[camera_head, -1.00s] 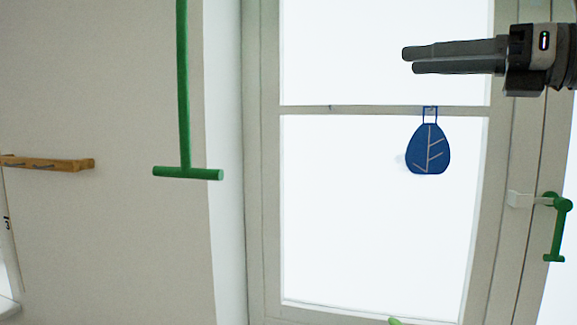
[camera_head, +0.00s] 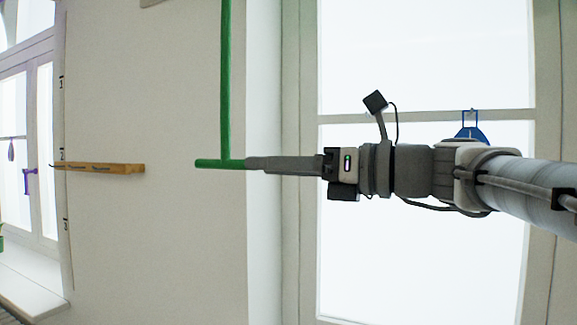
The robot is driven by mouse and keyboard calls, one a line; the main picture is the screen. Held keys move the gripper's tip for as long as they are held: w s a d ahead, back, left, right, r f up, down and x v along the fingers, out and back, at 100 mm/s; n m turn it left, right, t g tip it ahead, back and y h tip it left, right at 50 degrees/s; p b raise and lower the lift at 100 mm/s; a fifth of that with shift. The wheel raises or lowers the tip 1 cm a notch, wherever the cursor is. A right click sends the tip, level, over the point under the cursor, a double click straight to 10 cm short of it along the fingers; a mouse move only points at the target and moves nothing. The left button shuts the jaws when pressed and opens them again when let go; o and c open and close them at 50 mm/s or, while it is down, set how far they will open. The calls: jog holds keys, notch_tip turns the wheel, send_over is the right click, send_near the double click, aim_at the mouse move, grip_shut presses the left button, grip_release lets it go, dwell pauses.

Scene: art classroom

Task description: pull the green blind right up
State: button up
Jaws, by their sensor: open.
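A green rod (camera_head: 226,80) hangs down in front of the wall, left of the window, and ends in a green T-shaped crossbar (camera_head: 215,163). The blind cloth itself is out of view above. My gripper (camera_head: 250,164) reaches in from the right, with its fingers level with the crossbar. The fingertips overlap the right end of the crossbar in the picture. The fingers line up one behind the other, so I cannot see the gap between them or whether the bar lies inside it.
A tall window (camera_head: 425,65) stands behind my arm. A wooden peg rail (camera_head: 105,168) is fixed to the wall at left. Another window (camera_head: 25,150) stands far left. The wall below the crossbar is clear.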

aim_at(230, 164)
jog(key=x, duration=0.9)
jog(key=shift+w+a, duration=0.1)
jog(key=shift+a, duration=0.1)
grip_shut()
dwell(1.0)
